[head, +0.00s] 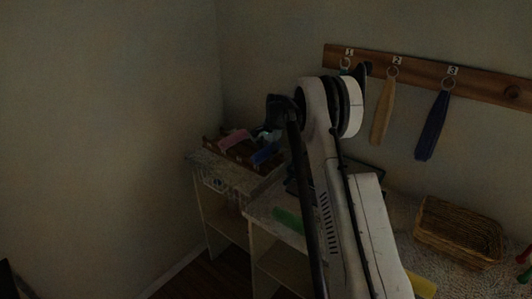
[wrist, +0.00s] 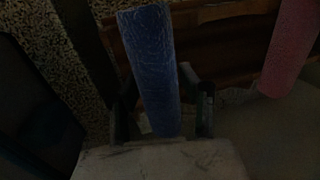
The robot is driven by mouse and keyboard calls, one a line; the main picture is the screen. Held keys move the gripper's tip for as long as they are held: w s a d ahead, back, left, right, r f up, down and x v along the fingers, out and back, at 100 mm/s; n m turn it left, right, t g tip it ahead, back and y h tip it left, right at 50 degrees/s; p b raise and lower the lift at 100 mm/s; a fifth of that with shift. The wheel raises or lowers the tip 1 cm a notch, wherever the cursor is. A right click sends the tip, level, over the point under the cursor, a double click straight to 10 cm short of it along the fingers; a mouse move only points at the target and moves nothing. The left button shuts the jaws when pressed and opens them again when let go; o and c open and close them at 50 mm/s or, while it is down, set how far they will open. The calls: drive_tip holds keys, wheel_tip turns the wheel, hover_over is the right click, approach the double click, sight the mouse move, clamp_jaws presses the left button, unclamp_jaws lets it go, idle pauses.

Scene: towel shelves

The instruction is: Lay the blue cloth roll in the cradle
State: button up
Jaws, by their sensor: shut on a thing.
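The blue cloth roll (wrist: 152,65) stands lengthwise in the wrist view between the two fingers of my gripper (wrist: 165,108), which is shut on it. In the head view the blue roll (head: 264,153) shows at the right part of the wooden cradle (head: 222,151), on the far-left shelf top. In the wrist view the brown cradle (wrist: 215,37) lies behind the roll. I cannot tell whether the roll touches it. A pink roll (head: 235,139) lies in the cradle, left of the blue one; it also shows in the wrist view (wrist: 290,45). My arm partly hides the gripper in the head view.
A green roll (head: 288,220) lies on the nearer shelf top. A wicker basket (head: 458,232) stands at the right. Tan and navy cloths (head: 433,127) hang from a numbered wall rail (head: 490,88). Walls stand close behind and left of the cradle. The picture is dark.

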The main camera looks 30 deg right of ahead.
drive_tip(key=shift+f, duration=0.3)
drive_tip(key=o, duration=1.2)
drive_tip(key=shift+c, duration=0.2)
drive_tip(key=shift+r, duration=0.1)
